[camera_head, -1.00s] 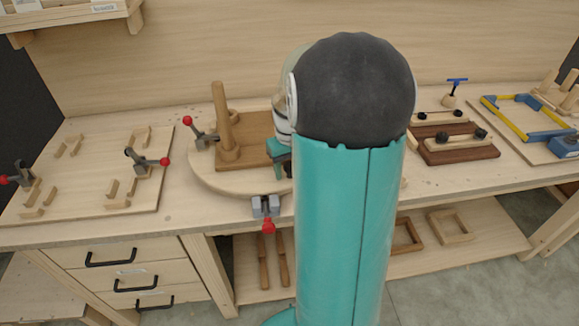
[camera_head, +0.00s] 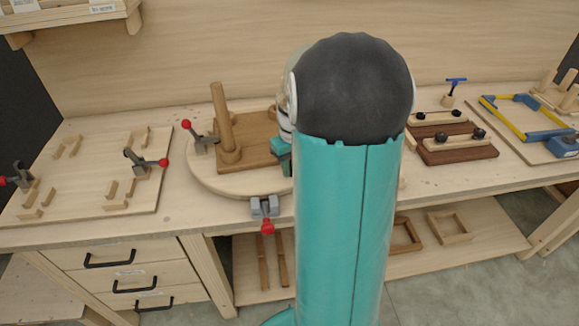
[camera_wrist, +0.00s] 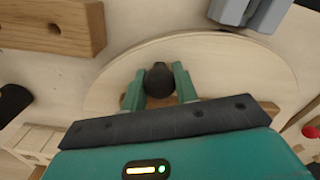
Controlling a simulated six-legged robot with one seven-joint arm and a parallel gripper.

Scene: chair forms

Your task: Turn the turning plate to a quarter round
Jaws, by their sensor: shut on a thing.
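The turning plate (camera_head: 205,181) is a round pale wooden disc on the bench, left of my arm in the head view. It bears a brown wooden board (camera_head: 258,137), an upright peg (camera_head: 222,115) and a red-tipped toggle clamp (camera_head: 201,138). A grey clamp (camera_head: 264,206) with a red tip sits at its front edge. In the wrist view my gripper (camera_wrist: 159,82) has its two green fingers closed on a dark round knob (camera_wrist: 159,77), over the plate (camera_wrist: 235,62). My arm hides the plate's right side and most of my gripper in the head view.
A board with clamps and wooden blocks (camera_head: 90,185) lies on the left. A dark brown fixture with black knobs (camera_head: 460,153) and a blue and yellow frame (camera_head: 503,118) stand on the right. The bench front edge (camera_head: 100,238) runs below. A shelf (camera_head: 70,18) hangs at upper left.

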